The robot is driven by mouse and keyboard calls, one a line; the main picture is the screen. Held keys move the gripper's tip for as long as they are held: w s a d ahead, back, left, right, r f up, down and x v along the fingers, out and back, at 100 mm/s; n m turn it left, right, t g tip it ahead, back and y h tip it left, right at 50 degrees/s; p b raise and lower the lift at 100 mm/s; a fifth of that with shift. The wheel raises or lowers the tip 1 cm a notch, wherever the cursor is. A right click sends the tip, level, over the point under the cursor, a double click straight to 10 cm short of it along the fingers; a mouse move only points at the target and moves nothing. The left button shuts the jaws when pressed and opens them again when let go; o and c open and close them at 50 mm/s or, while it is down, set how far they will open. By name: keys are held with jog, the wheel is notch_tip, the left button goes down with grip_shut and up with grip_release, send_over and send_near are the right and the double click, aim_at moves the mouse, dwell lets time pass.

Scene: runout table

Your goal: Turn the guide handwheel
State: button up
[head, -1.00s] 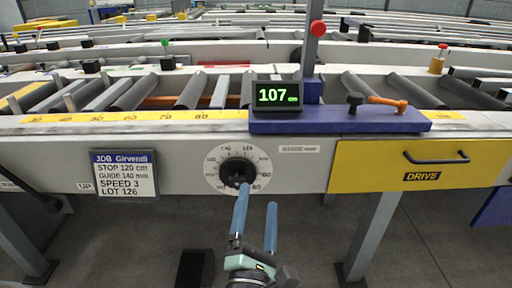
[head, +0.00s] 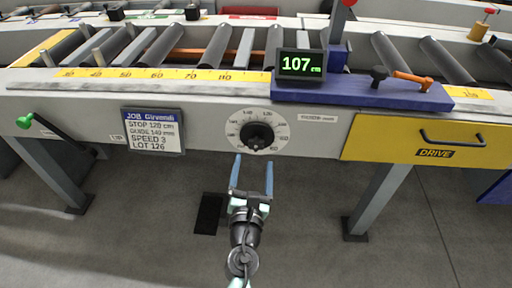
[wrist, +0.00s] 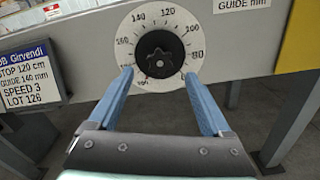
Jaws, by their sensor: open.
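The guide handwheel (head: 257,135) is a black lobed knob on a white round dial with numbers, on the front face of the runout table. In the wrist view the handwheel (wrist: 159,54) sits ahead, with dial marks such as 140, 120 and 100 readable around it. My gripper (head: 252,163) is open and empty, just below and in front of the dial. In the wrist view its blue fingertips (wrist: 157,74) overlap the lower left and lower right of the dial, on either side of the knob. I cannot tell whether they touch it.
The job card (head: 153,131) reads stop 120 cm, guide 140 mm, speed 3, lot 126. The display (head: 299,65) shows 107 cm on the blue carriage (head: 360,94). A yellow DRIVE panel (head: 430,139) with a handle is right. A green-knobbed lever (head: 25,121) is left.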

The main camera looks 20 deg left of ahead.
aim_at(256, 146)
jog(key=shift+b+x, duration=0.8)
jog(key=shift+x, duration=2.4)
grip_shut()
